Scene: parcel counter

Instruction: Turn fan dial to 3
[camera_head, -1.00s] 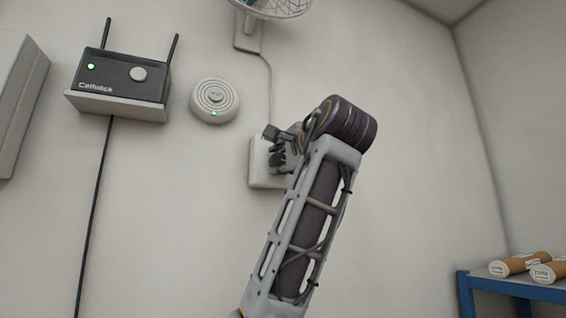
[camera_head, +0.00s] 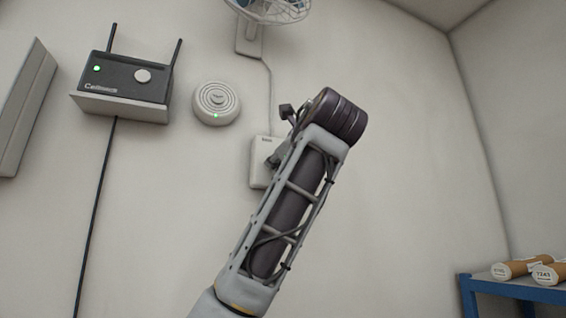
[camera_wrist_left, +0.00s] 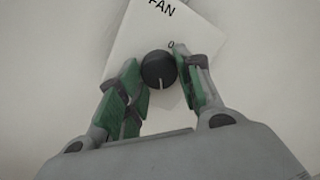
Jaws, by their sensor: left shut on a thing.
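The white fan control plate (camera_head: 260,158) is on the wall, below the wall fan, and my left arm partly covers it. In the left wrist view the plate (camera_wrist_left: 205,35) reads "FAN" with a "0" mark above the dial. The round dark fan dial (camera_wrist_left: 158,70) has a light pointer line, which runs toward the bottom of that picture. My left gripper (camera_wrist_left: 160,84) is shut on the dial, with green-padded fingers on both sides of it. Other dial numbers are hidden. In the head view the dial and fingertips are hidden behind my arm. My right gripper is not in view.
A wall fan (camera_head: 272,10) shows at the top, its cord running down to the plate. A black router (camera_head: 126,77) on a shelf and a round white detector (camera_head: 216,103) are to the left. A blue-framed table (camera_head: 512,289) with cardboard tubes stands at lower right.

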